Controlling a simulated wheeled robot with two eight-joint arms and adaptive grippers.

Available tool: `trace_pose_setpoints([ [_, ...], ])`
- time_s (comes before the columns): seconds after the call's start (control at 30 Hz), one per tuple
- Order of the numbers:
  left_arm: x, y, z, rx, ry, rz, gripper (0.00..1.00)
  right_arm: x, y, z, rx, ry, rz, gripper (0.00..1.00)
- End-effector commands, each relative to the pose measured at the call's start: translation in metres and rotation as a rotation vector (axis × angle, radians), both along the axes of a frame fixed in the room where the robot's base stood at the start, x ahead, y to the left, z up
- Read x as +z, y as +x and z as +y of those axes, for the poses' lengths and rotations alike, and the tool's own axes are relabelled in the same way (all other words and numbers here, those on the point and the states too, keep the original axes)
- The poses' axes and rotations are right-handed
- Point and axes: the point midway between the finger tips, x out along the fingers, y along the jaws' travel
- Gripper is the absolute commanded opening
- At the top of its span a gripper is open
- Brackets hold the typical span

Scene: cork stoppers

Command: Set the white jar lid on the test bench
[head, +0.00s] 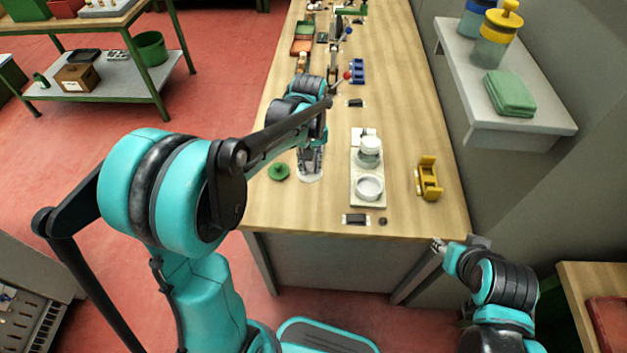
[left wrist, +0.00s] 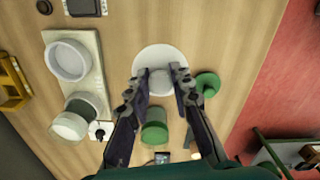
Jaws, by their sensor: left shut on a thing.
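The white jar lid (left wrist: 158,56) is a round disc with a knob, seen between the fingertips in the left wrist view. My left gripper (left wrist: 160,76) is shut on its knob. In the head view, the lid (head: 310,178) shows as a white disc below my left gripper (head: 311,168), over the wooden bench (head: 270,212). I cannot tell whether the lid touches the bench top. My right gripper (head: 439,245) is at the bench's front right edge, too small to tell whether it is open or shut.
A green knobbed lid (head: 279,172) lies left of the white lid. A cream board (head: 367,200) to the right bears a white ring (head: 369,187) and a white-topped jar (head: 369,148). A yellow holder (head: 428,179) stands farther right. Bare wood lies between lid and board.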

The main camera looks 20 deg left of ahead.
Motion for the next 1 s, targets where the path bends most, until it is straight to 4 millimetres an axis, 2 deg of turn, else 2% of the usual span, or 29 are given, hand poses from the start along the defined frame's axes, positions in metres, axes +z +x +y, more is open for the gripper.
trace_pose_setpoints([
  [0.07,-0.006,-0.001,-0.001,-0.004,0.000,0.000,0.00,-0.005,0.000,0.000,0.000,0.000,0.000,0.40],
  [0.13,-0.012,-0.005,0.007,-0.003,0.000,0.000,0.00,-0.008,0.000,0.000,0.000,0.000,0.000,0.40],
  [0.4,-0.051,-0.034,0.064,0.001,0.000,0.000,0.00,-0.026,0.000,0.000,0.000,0.000,0.000,0.40],
  [0.6,-0.069,-0.048,0.092,-0.002,0.000,0.000,0.00,-0.035,0.000,0.000,0.000,0.000,0.000,0.40],
  [0.77,-0.075,-0.051,0.098,-0.005,0.000,0.000,0.00,-0.037,0.000,0.000,0.000,0.000,0.000,0.40],
  [1.0,-0.110,-0.050,0.098,-0.006,0.000,0.000,0.00,-0.053,0.000,0.000,0.000,0.000,0.000,0.40],
])
